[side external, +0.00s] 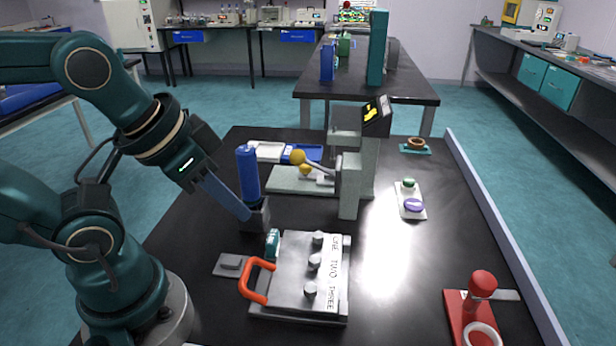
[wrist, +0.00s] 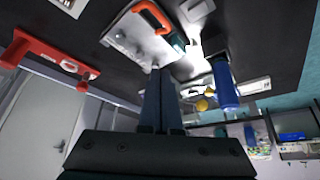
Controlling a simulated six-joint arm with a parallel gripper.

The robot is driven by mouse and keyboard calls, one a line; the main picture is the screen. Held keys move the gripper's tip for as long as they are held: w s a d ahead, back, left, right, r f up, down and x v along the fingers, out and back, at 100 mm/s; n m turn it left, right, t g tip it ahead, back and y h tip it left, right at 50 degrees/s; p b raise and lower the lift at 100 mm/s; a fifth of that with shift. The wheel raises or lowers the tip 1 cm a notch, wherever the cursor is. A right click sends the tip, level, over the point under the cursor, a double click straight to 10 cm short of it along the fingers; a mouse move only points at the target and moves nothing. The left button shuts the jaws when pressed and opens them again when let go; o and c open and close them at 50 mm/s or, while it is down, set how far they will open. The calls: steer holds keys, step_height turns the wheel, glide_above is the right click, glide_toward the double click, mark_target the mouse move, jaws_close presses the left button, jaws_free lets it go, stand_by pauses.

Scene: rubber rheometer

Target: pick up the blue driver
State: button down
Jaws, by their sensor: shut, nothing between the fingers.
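The blue driver (side external: 248,172) stands upright, with its thick blue handle up and its lower end in a small grey holder block (side external: 257,215). In the wrist view the blue driver (wrist: 225,88) shows to the right of my fingers, apart from them. My gripper (side external: 246,215) slants down from the left, its fingertips close to the holder and below the handle. Whether the tips touch the holder is unclear. In the wrist view my gripper (wrist: 160,73) has its two fingers together with nothing between them.
A grey mould plate (side external: 300,275) with an orange handle (side external: 257,279) lies in front of the holder. A grey-green press (side external: 350,170) with yellow knobs stands behind right. A red fixture (side external: 478,310) is at the front right.

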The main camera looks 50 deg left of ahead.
steer(key=c, duration=1.5)
jaws_free()
steer(key=shift+c, duration=0.2)
steer(key=o, duration=1.2)
step_height(320, 180, up, 5)
steer(key=g, duration=0.6)
glide_above(249, 180)
steer(key=a, duration=0.2)
steer(key=shift+w+d, duration=0.2)
steer(key=shift+w, duration=0.2)
step_height(249, 180, down, 13)
steer(key=shift+r, duration=0.1)
